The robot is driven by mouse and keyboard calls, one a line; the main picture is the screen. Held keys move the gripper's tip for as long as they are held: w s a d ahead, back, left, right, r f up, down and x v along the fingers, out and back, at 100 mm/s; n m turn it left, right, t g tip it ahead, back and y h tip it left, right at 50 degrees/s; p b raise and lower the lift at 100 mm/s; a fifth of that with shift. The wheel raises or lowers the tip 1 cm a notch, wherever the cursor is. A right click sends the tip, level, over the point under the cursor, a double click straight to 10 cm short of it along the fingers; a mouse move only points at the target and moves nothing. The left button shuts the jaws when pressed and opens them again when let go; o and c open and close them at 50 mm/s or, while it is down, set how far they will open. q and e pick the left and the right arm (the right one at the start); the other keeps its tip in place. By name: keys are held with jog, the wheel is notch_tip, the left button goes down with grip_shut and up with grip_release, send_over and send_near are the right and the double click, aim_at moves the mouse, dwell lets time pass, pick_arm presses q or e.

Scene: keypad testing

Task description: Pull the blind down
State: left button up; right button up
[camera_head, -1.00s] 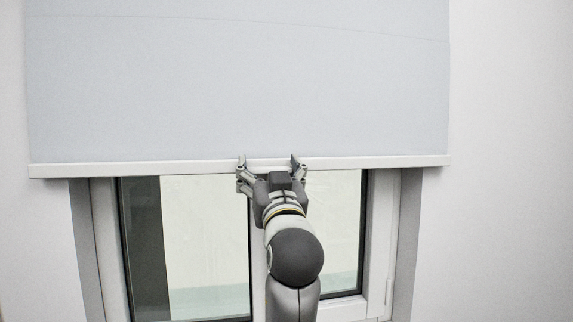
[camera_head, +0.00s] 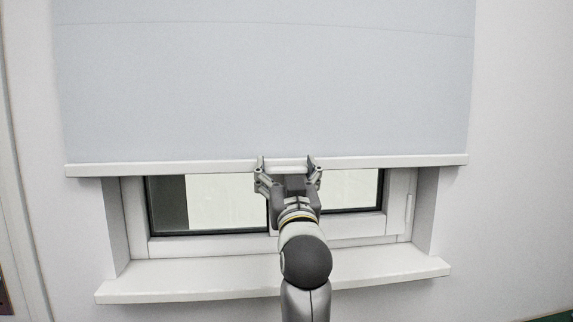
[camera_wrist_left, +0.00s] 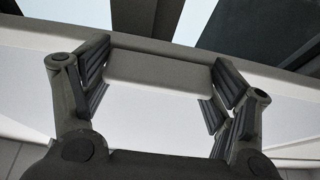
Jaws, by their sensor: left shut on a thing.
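The blind (camera_head: 265,80) is a pale grey-blue sheet that hangs over the upper part of the window (camera_head: 225,200). A white bottom bar (camera_head: 400,161) runs along its lower edge. My left gripper (camera_head: 287,165) is at the middle of this bar, with one finger at each side of a short handle part (camera_head: 287,168). In the left wrist view the two ribbed finger pads (camera_wrist_left: 158,90) are against the ends of a pale block on the bar (camera_wrist_left: 158,71). The gripper is shut on this handle. My right gripper is in neither view.
A white window sill (camera_head: 200,278) juts out below the window, under my left arm. The window's lower part shows between bar and sill. Plain white wall (camera_head: 515,170) is clear at the right.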

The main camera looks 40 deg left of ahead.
aim_at(284, 122)
pick_arm(q)
jog(key=shift+f, duration=0.9)
jog(key=o, duration=1.2)
jog(key=shift+w, duration=0.1)
jog(key=shift+o, duration=1.1)
jog(key=shift+a, duration=0.15)
jog(key=shift+r, duration=0.2)
notch_tip(284, 122, up, 10)
jog(key=shift+f, duration=0.15)
jog(key=shift+f, duration=0.1)
